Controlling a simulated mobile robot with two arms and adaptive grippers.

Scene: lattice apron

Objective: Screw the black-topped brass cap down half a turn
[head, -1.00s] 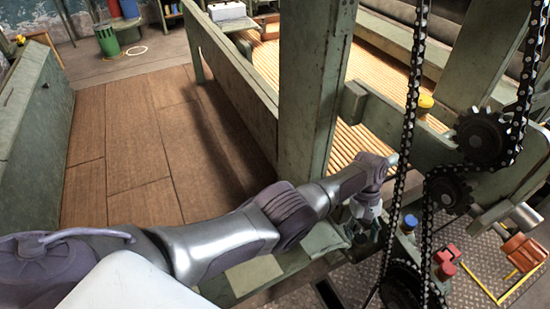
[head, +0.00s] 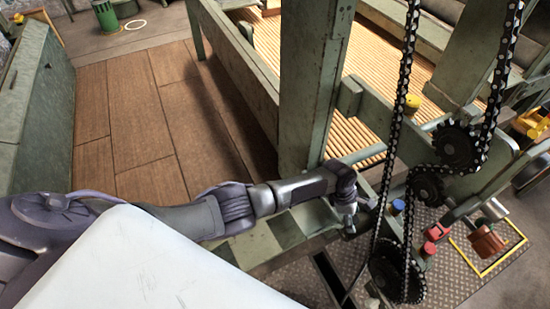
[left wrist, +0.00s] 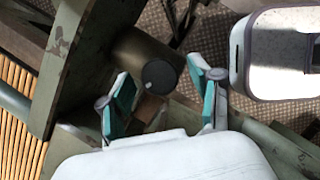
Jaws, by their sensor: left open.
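The brass cap (left wrist: 133,52) with its round black top (left wrist: 159,75) shows in the left wrist view, beside a worn green post. My left gripper is open. In the left wrist view its two teal-padded fingers (left wrist: 160,82) appear on either side of the black top, with a gap to each. I cannot tell how far the fingertips are from the cap in depth. In the head view the left gripper (head: 350,222) is small, beside the chain at the machine's lower frame. The brass cap cannot be made out there. My right gripper is not in view.
Chains and sprockets (head: 457,145) stand just right of the left gripper. A blue knob (head: 397,207) and red knobs (head: 437,232) lie beyond the near chain. A thick green post (head: 315,85) rises behind the arm. Wooden floor (head: 145,130) at left is clear.

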